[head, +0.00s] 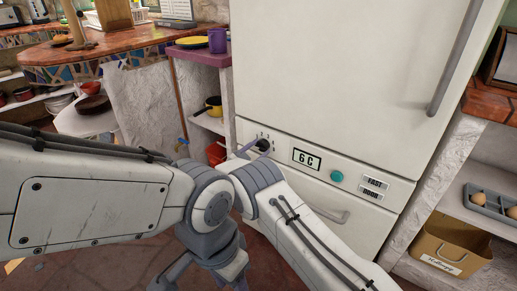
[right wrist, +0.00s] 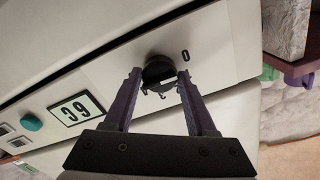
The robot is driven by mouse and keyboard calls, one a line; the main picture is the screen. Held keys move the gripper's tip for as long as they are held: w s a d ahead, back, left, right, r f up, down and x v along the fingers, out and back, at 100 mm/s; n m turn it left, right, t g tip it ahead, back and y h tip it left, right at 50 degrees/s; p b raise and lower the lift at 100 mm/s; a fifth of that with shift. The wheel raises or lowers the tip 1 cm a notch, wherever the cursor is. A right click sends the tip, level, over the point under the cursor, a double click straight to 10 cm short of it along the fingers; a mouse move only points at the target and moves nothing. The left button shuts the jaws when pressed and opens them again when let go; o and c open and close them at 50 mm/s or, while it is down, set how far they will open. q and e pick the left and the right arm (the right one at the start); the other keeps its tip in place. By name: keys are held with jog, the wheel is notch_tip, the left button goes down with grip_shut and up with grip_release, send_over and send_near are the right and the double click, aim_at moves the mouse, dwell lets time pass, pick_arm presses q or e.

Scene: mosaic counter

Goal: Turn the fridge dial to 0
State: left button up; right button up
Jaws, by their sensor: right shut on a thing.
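The fridge dial (head: 264,145) is a dark round knob at the left end of the fridge's white control panel (head: 284,152). My right gripper (head: 252,147) is shut on it. In the right wrist view the two fingers of the gripper (right wrist: 158,78) press on either side of the black dial (right wrist: 157,68). The panel's display (head: 307,159) reads 6 C. My left gripper (head: 205,281) hangs low at the bottom edge, apart from the fridge, with its fingers spread.
A green button (head: 337,176) and FAST and DOOR labels (head: 374,185) sit right of the display. The fridge door (head: 350,70) above is closed. Shelves with a yellow pan (head: 211,106) stand left. A cardboard box (head: 450,247) is at the lower right.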

pick_arm(q)
jog(key=shift+r, duration=0.2)
pick_arm(e)
jog(key=shift+a+f+n, duration=0.15)
jog(key=shift+a+n, duration=0.05)
jog(key=shift+n, duration=1)
jog(key=shift+s, duration=0.1)
jog(key=o, duration=1.4)
jog(key=shift+d, duration=0.1)
